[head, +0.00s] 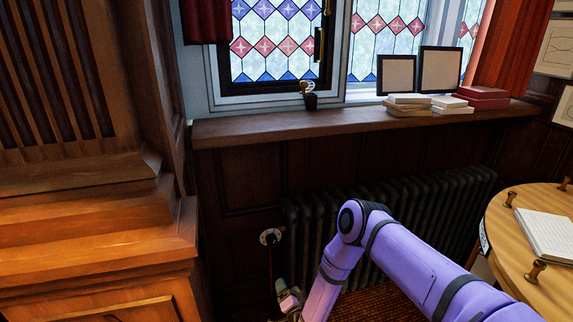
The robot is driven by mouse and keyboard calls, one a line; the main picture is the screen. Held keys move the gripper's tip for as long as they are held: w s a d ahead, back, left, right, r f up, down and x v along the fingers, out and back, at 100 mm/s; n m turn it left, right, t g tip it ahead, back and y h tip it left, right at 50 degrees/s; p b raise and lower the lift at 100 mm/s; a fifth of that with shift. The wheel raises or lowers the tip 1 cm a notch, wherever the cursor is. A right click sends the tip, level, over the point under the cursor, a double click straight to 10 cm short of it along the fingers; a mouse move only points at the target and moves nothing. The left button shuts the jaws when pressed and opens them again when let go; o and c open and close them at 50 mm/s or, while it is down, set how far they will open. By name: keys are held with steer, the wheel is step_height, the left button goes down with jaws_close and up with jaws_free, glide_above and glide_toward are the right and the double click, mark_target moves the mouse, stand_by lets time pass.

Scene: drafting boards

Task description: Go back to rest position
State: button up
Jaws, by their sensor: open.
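My purple arm comes in from the lower right, bends at a dark-ringed joint and runs down toward the floor. My gripper (287,303) is at its end, low in the head view by the bottom edge, partly cut off. It is open, and I see nothing held in it. It is in front of the dark wood panelling, left of the radiator (440,205).
A wooden cabinet (100,255) stands close on the left. A round wooden table (510,245) with an open notebook (548,232) is at the right. A window sill (240,130) carries frames, books and a small dark object.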

steer(key=w+d+r+n+g, duration=0.1)
steer(key=w+r, duration=0.3)
steer(key=r, duration=0.3)
steer(key=w+r+n+g+y, duration=0.15)
steer(key=w+r, duration=0.25)
steer(key=r, duration=0.4)
steer(key=w+d+r+n+g+h, duration=0.1)
steer(key=w+r+n, duration=0.15)
steer(key=r, duration=0.45)
steer(key=s+d+r+n+g+h, duration=0.1)
steer(key=d+r, duration=0.4)
steer(key=r, duration=0.7)
steer(key=s+d+r+n+g+h, duration=0.15)
steer(key=d+r, duration=0.25)
steer(key=r, duration=0.8)
steer(key=s+d+r+g+h, duration=0.1)
steer(key=s+d+r, duration=0.5)
steer(key=s+r, duration=0.25)
steer(key=s+d+r+g+h, duration=0.1)
steer(key=s+d+r+g, duration=0.1)
steer(key=s+d+r, duration=0.65)
steer(key=s+d+g, duration=0.1)
steer(key=s+d, duration=0.1)
steer(key=s, duration=1.1)
steer(key=s+d+r+g+h, duration=0.1)
steer(key=s+d+g, duration=0.1)
steer(key=s, duration=1.2)
steer(key=shift+m, duration=0.45)
steer(key=shift+d, duration=0.1)
